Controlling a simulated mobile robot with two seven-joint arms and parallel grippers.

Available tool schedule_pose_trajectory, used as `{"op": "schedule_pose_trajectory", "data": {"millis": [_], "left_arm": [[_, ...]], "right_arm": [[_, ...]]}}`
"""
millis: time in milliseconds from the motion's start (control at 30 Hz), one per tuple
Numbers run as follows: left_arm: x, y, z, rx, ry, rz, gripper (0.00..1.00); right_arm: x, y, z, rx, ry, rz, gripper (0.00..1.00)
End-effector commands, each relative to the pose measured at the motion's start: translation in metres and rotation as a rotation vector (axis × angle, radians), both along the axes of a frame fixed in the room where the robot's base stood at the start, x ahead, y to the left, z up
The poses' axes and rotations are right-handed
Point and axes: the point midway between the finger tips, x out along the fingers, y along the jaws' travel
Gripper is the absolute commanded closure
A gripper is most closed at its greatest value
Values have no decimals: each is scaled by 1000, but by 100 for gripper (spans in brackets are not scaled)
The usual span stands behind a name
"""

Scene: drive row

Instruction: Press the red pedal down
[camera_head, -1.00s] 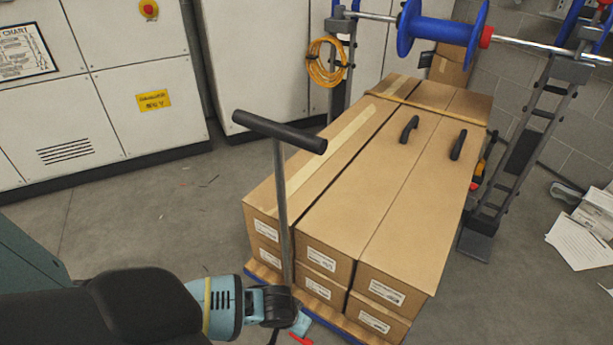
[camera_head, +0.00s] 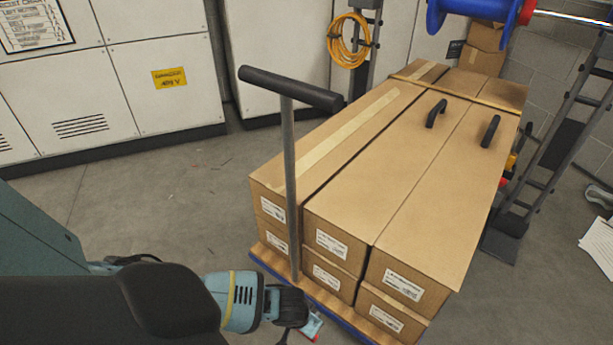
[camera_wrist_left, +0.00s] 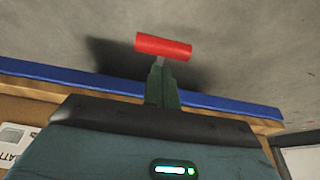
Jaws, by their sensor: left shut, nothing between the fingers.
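The red pedal (camera_wrist_left: 164,47) is a short red bar on a grey stem, low at the near end of a loaded trolley. In the left wrist view it lies just beyond the fingertips of my left gripper (camera_wrist_left: 162,74). In the head view my left gripper (camera_head: 312,325) points down at the bottom edge, and only a sliver of red shows beside it. The gripper is shut and empty. I cannot tell whether it touches the pedal. My right gripper is out of view.
The trolley's blue-edged deck (camera_head: 335,321) carries several long cardboard boxes (camera_head: 400,165). Its upright handle (camera_head: 290,88) stands close to my left arm. White cabinets (camera_head: 165,60) line the back. A rack with a blue spool (camera_head: 470,14) stands behind right. The floor (camera_head: 170,210) at left is clear.

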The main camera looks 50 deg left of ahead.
Motion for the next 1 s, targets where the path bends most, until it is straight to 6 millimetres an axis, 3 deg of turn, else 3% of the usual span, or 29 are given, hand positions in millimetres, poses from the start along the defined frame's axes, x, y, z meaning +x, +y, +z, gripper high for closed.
{"op": "schedule_pose_trajectory", "data": {"millis": [200, 1000], "left_arm": [[1, 1, -18, 2, 0, 0, 100], [-2, 0, -22, 9, -50, 1, 100]], "right_arm": [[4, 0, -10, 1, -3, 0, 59], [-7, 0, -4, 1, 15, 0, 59]]}}
